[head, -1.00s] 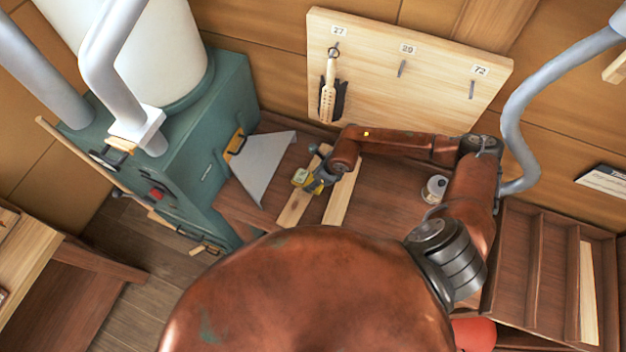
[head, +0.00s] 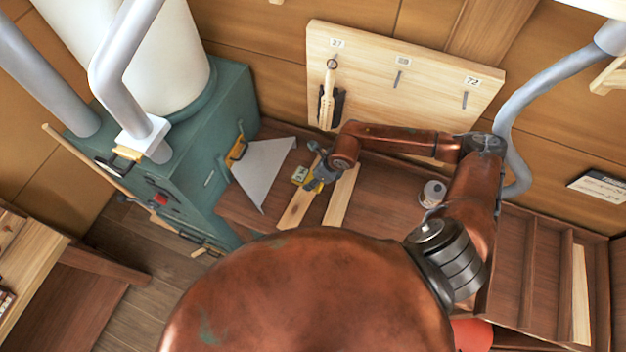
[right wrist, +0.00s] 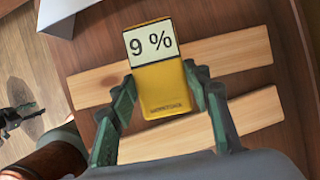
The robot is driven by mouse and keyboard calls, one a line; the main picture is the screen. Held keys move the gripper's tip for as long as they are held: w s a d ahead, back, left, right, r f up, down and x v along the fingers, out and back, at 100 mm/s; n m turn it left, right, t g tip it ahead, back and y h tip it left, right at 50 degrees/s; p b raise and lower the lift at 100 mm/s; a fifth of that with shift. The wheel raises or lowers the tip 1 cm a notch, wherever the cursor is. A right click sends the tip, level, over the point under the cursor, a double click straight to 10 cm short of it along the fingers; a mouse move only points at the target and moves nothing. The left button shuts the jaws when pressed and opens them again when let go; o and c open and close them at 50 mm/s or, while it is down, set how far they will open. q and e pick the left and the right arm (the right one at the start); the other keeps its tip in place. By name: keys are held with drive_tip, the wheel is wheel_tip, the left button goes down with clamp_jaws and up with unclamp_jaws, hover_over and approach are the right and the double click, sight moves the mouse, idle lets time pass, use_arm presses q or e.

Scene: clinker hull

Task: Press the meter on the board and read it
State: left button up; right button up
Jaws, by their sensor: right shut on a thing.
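The yellow meter (right wrist: 160,75) shows a pale display reading "9 %" in the right wrist view. In the head view the meter (head: 301,176) is small, over the left one of two pale boards on the bench. My right gripper (right wrist: 157,82) is shut on the meter, one dark finger on each side. The left board (head: 297,207) shows in the wrist view as the upper strip (right wrist: 225,57), partly covered by the meter. I cannot tell whether the meter's far end touches it. A dark gripper, apparently my left one (right wrist: 18,118), shows at the wrist view's left edge; its jaw state is unclear.
The second pale board (head: 342,194) lies beside the first on the brown bench (head: 385,190). A grey metal sheet (head: 265,170), a green stove (head: 205,160) and a small white-topped round item (head: 433,191) are nearby. A numbered wall panel (head: 430,100) stands behind with a hanging tool (head: 328,97).

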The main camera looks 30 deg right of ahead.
drive_tip(key=shift+r+p, duration=0.35)
drive_tip(key=shift+r, duration=0.7)
idle(0.4)
